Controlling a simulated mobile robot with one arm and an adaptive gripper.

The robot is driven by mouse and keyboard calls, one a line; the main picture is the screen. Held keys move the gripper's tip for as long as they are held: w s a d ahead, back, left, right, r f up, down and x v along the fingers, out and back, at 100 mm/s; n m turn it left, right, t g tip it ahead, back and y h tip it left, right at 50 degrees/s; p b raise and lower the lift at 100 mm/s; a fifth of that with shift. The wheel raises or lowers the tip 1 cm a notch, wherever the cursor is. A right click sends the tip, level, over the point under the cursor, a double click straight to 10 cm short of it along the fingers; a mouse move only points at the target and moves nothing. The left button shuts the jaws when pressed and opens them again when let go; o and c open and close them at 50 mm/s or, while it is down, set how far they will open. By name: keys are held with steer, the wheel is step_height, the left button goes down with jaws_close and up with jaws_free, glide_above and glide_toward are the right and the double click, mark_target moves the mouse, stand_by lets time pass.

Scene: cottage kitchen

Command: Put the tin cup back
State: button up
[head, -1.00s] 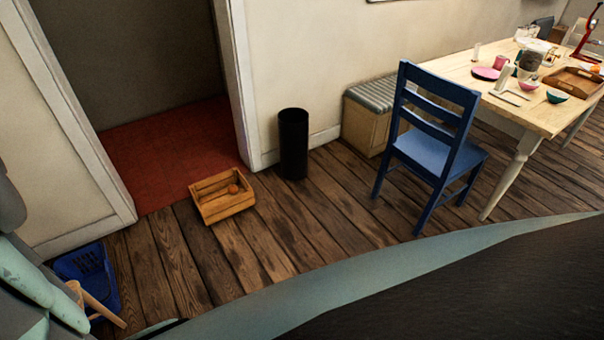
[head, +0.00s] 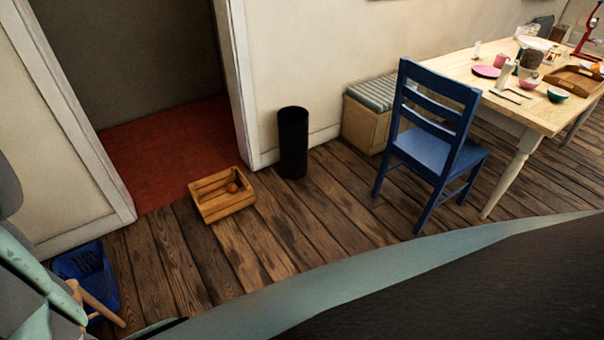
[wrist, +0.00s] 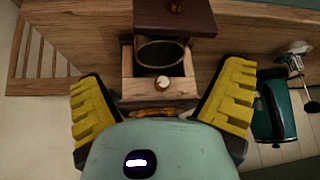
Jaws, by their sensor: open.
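In the wrist view, my gripper (wrist: 163,85) is open, with its yellow ridged fingers spread wide and nothing between them that I can see gripped. Just beyond the fingers is a small pale wooden drawer (wrist: 133,90) with a white round knob, pulled out from a dark wooden body (wrist: 174,17). A round, dark-mouthed vessel with a thin pale rim, possibly the tin cup (wrist: 160,53), sits in the drawer. The fingers stand on either side, apart from the drawer. I cannot make out a tin cup in the head view, where the gripper is not in view.
The wrist view shows a wooden surface (wrist: 60,45) and a dark green object (wrist: 271,110) at right. In the head view, a wooden crate (head: 222,208), black bin (head: 293,142), blue chair (head: 437,152) and blue basket (head: 97,270) stand on the floor. A laid table (head: 470,68) is at right.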

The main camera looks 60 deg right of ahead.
steer(key=p+v, duration=0.2)
steer(key=v, duration=0.4)
